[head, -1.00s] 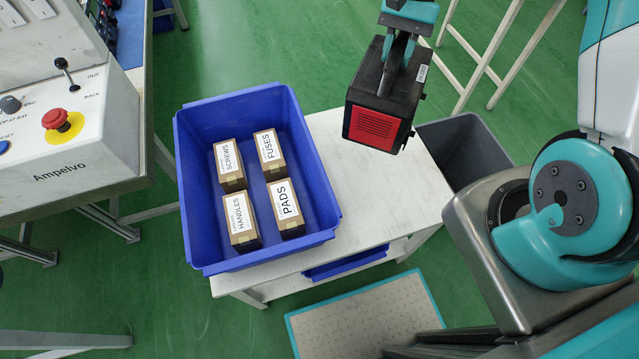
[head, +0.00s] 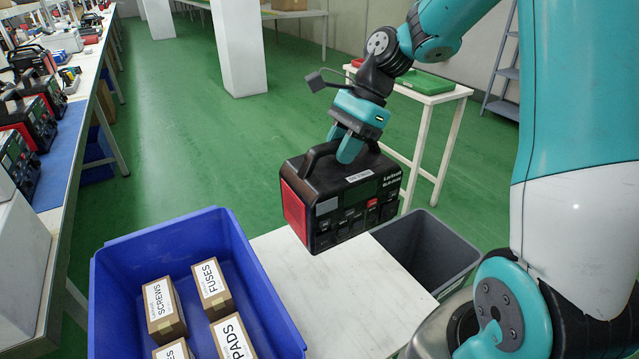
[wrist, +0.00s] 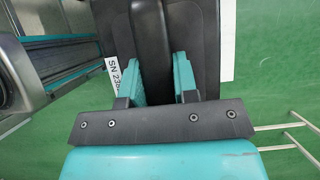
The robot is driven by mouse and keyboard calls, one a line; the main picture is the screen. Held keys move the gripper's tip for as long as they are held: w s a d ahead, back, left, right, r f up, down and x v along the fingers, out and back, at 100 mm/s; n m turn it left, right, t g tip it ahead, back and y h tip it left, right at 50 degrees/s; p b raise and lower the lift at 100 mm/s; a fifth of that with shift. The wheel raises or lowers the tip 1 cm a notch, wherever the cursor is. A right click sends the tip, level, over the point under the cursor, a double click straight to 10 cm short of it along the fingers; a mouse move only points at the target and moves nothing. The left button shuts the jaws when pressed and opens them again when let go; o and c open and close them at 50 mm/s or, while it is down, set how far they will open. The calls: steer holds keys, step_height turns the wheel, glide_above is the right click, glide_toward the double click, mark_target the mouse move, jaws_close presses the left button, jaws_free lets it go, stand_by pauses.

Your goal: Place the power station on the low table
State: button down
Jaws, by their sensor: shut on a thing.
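The power station (head: 345,205) is a black box with a red side panel, a front full of sockets and a top handle. My gripper (head: 350,150) is shut on its handle and holds it up, roughly level, above the far part of the low white table (head: 345,300). In the wrist view the teal fingers (wrist: 160,80) stand either side of the black handle, and part of a serial label shows on the power station (wrist: 205,30). A gap between the power station and the tabletop seems to remain, its height hard to judge.
A blue bin (head: 270,300) with several labelled cartons fills the left of the low table. A grey waste bin (head: 430,250) stands right of it. A white table with a green case (head: 425,82) stands behind. The tabletop's right part is bare.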

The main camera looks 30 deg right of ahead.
step_height(320, 180, down, 19)
steer(key=b, duration=0.4)
steer(key=shift+f, duration=0.15)
stand_by(0.4)
steer(key=c, duration=1.3)
jaws_free()
steer(key=shift+f, duration=0.25)
steer(key=o, duration=0.4)
